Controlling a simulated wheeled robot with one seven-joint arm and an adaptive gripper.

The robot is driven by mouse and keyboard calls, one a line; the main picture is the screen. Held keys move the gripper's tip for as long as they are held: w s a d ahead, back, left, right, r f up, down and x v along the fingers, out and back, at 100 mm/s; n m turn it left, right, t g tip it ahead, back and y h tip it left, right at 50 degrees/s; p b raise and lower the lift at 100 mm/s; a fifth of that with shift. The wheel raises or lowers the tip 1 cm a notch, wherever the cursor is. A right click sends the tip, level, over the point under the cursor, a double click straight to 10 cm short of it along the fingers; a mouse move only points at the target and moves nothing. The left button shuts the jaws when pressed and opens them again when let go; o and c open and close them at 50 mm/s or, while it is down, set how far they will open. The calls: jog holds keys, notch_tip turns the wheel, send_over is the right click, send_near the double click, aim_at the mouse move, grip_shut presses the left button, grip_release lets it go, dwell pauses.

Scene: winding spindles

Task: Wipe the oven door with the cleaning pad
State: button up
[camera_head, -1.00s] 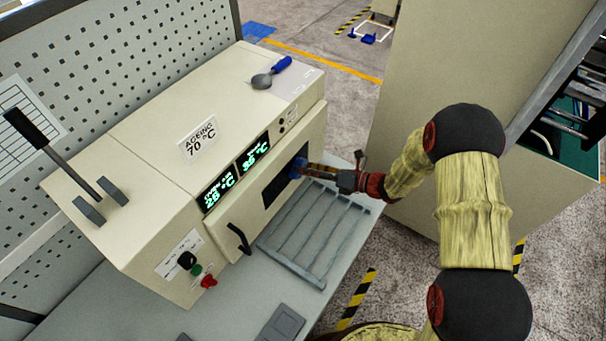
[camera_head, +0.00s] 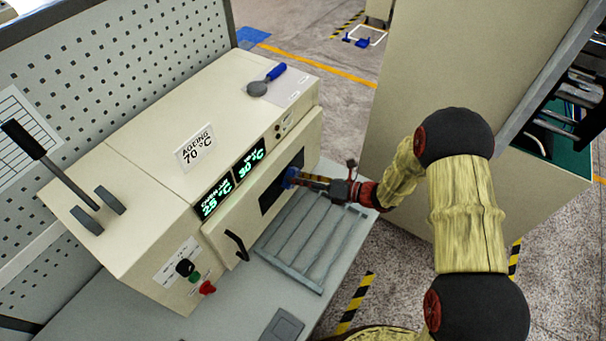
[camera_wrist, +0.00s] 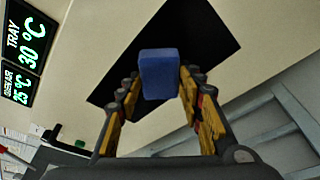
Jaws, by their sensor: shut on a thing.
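The oven is a cream box on the bench, and its front door (camera_head: 231,226) carries a dark window (camera_head: 273,192) and a black handle (camera_head: 237,245). My gripper (camera_head: 298,178) is shut on the blue cleaning pad (camera_head: 290,177) and holds it in front of the window. In the wrist view the blue pad (camera_wrist: 159,74) stands between the two fingertips, over the dark window (camera_wrist: 180,50). Whether the pad touches the door cannot be told. The pad hides part of the window.
A grey metal rack (camera_head: 312,240) lies on the bench below the door, under my gripper. A blue-handled tool (camera_head: 266,80) lies on top of the oven. Green and red knobs (camera_head: 207,287) stick out at the lower left. A tall cream cabinet (camera_head: 460,80) stands behind my arm.

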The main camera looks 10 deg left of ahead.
jog(key=shift+s+a+p, duration=0.15)
jog(key=shift+s+a, duration=0.1)
jog(key=shift+s, duration=0.45)
jog(key=shift+s+a+p, duration=0.1)
jog(key=shift+s+a, duration=0.15)
jog(key=shift+s, duration=0.4)
jog(key=shift+s+a+p, duration=0.15)
jog(key=shift+s+a, duration=0.1)
jog(key=shift+s, duration=0.45)
jog(key=s+d, duration=0.2)
jog(key=d, duration=0.3)
jog(key=shift+d+p, duration=0.3)
jog(key=shift+p, duration=0.15)
jog(key=shift+s+d, duration=0.1)
jog(key=shift+s, duration=0.05)
jog(key=shift+s+d+p, duration=0.2)
jog(key=shift+s+d, duration=0.1)
jog(key=shift+d, duration=0.35)
jog(key=shift+s+d+p, duration=0.15)
jog(key=shift+s+d, duration=0.1)
jog(key=shift+d, duration=0.4)
